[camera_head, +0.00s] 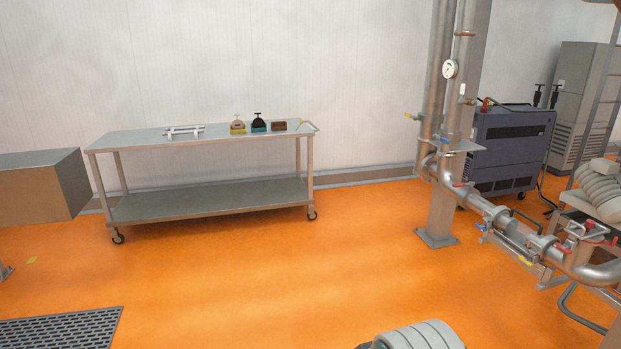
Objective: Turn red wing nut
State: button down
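Several small red parts show on the pipework at the right, too small to tell which is a wing nut. One red part (590,223) sits on top of the lower pipe near its right bend. Another red part (563,250) sits lower on the same pipe, and a third (459,185) lies near the column's lower flange. Blue and yellow handles are mixed among them on the steel pipe (473,200). My gripper is not in view, so nothing shows of what it holds.
A wheeled metal table (210,198) stands at the wall with small tools on top. A grey box (35,190) is at left and a floor grate (60,328) below it. A dark cabinet (512,150) stands behind the column. Orange floor (250,270) is open in the middle.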

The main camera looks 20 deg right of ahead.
aim_at(565, 248)
jog(key=i+z, duration=0.4)
jog(key=i, duration=0.3)
jog(key=i+j+z, duration=0.25)
jog(key=i+z, duration=0.15)
jog(key=i, duration=0.3)
jog(key=i+l+z, duration=0.25)
jog(key=i+z, duration=0.15)
jog(key=i+l+z, duration=0.1)
jog(key=i+z, duration=0.25)
jog(key=i, duration=0.15)
jog(key=i+z, duration=0.4)
jog(key=i+l+z, duration=0.55)
jog(key=i+l, duration=0.05)
